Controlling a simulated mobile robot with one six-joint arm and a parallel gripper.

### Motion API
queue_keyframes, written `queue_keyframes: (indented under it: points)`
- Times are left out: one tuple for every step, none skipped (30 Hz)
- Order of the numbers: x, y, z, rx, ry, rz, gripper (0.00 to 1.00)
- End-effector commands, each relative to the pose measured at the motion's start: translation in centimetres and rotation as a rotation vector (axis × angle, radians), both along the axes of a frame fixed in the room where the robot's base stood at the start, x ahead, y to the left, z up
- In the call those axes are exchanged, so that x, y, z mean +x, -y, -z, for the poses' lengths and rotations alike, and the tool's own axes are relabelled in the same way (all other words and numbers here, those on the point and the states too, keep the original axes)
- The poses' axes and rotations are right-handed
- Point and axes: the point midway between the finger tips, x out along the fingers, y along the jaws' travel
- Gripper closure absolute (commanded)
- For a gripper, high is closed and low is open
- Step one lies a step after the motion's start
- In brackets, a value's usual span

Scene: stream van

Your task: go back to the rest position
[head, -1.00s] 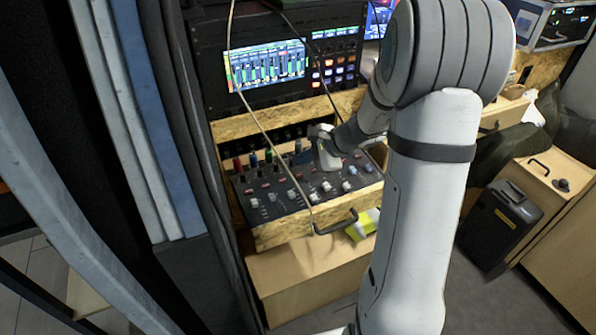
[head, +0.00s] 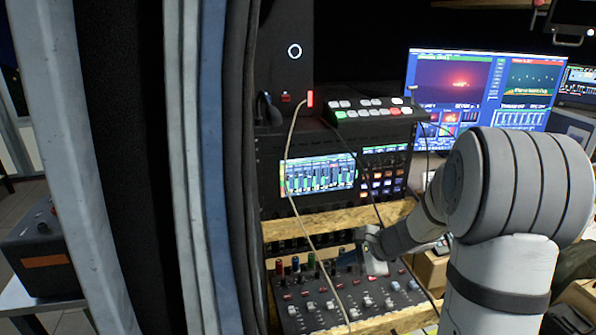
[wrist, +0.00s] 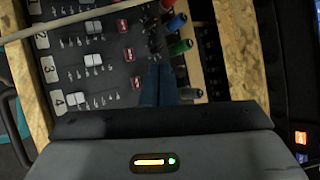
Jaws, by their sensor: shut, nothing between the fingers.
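My gripper (head: 352,258) is over the fader and knob panel (head: 318,306) in the head view, near its back edge. In the wrist view its dark blue fingers (wrist: 165,86) are together and empty, in front of the panel (wrist: 92,56). The fingertips lie close to the row of coloured knobs; I cannot tell whether they touch the panel. My arm comes in from the right of the head view.
A rack mixer with a lit screen (head: 318,177) stands behind the panel. A thin cable (head: 291,150) hangs in front of it. A button box (head: 375,110) and a large monitor (head: 483,95) are farther back. Blue and grey upright strips (head: 211,150) are at the left.

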Motion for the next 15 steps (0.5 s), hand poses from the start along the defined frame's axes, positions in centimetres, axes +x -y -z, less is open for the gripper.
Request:
queue_keyframes:
  points:
    - [-0.8, -0.6, -0.9, -0.026, 0.012, -0.042, 1.0]
    - [-1.5, -1.0, -1.5, -0.047, 0.02, -0.075, 1.0]
    - [-2.4, -1.5, -2.2, -0.079, 0.032, -0.126, 1.0]
    - [-3.3, -2.0, -2.8, -0.107, 0.04, -0.17, 1.0]
    - [-4.3, -2.4, -3.4, -0.138, 0.05, -0.217, 1.0]
    - [-5.6, -2.9, -4.2, -0.182, 0.064, -0.282, 1.0]
    - [-6.7, -3.2, -4.7, -0.216, 0.073, -0.331, 1.0]
    - [-7.7, -3.4, -5.2, -0.25, 0.083, -0.378, 1.0]
    - [-9.0, -3.7, -5.8, -0.296, 0.096, -0.443, 1.0]
    - [-10.0, -3.9, -6.2, -0.33, 0.107, -0.489, 1.0]
    - [-11.0, -4.0, -6.6, -0.365, 0.115, -0.536, 1.0]
    - [-12.3, -4.1, -7.2, -0.412, 0.129, -0.595, 1.0]
    - [-13.3, -4.1, -7.6, -0.447, 0.136, -0.641, 1.0]
    - [-14.2, -4.1, -7.9, -0.483, 0.146, -0.687, 1.0]
    - [-15.4, -3.9, -8.4, -0.531, 0.158, -0.745, 1.0]
